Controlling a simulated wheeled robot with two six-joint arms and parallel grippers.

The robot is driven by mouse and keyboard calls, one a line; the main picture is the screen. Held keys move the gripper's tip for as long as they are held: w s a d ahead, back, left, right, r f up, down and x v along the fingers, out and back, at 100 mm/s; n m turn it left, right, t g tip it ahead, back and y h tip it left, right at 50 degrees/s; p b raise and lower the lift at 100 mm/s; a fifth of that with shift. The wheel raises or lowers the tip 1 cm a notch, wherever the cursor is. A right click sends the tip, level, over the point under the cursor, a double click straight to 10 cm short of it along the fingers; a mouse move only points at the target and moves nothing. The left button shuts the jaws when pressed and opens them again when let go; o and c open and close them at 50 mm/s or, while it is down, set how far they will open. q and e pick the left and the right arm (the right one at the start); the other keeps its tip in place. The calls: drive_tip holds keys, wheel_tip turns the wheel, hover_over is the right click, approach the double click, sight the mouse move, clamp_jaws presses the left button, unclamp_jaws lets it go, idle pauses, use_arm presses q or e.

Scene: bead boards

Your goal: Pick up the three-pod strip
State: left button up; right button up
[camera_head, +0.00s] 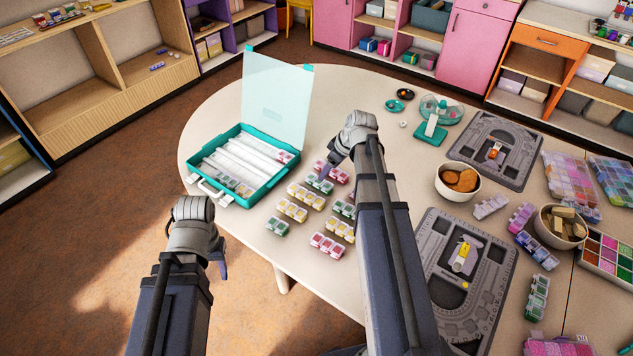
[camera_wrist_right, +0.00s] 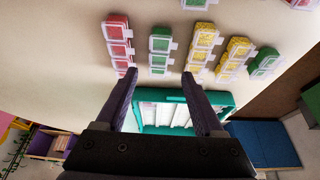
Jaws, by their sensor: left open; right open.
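Several bead-pod strips lie in two rows on the table. In the front row, a yellow strip (camera_head: 291,209) and a green strip (camera_head: 319,183) each look three pods long; I cannot tell which is meant. They also show in the right wrist view as yellow (camera_wrist_right: 235,58) and green (camera_wrist_right: 160,48). Beside them are a longer yellow strip (camera_head: 306,195), a pink strip (camera_head: 330,171) and a short green one (camera_head: 277,226). My right gripper (camera_wrist_right: 165,83) is open and empty, near the pink strip. My left gripper (camera_head: 221,262) is open, off the table's front-left edge.
An open teal case (camera_head: 214,191) with its clear lid up stands left of the strips. More strips, including a pink one (camera_head: 327,244), lie close to my right arm. Grey boards (camera_head: 500,297), bowls (camera_head: 459,181) and bead boxes crowd the right side.

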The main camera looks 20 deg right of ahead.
sight(320, 183)
drive_tip(key=shift+b+x, duration=3.5)
drive_tip(key=shift+x, duration=0.4)
drive_tip(key=shift+s+a, duration=0.1)
drive_tip(key=shift+s, duration=0.05)
clamp_jaws()
drive_tip(key=shift+r, duration=0.1)
wheel_tip(320, 183, up, 10)
drive_tip(key=p, duration=1)
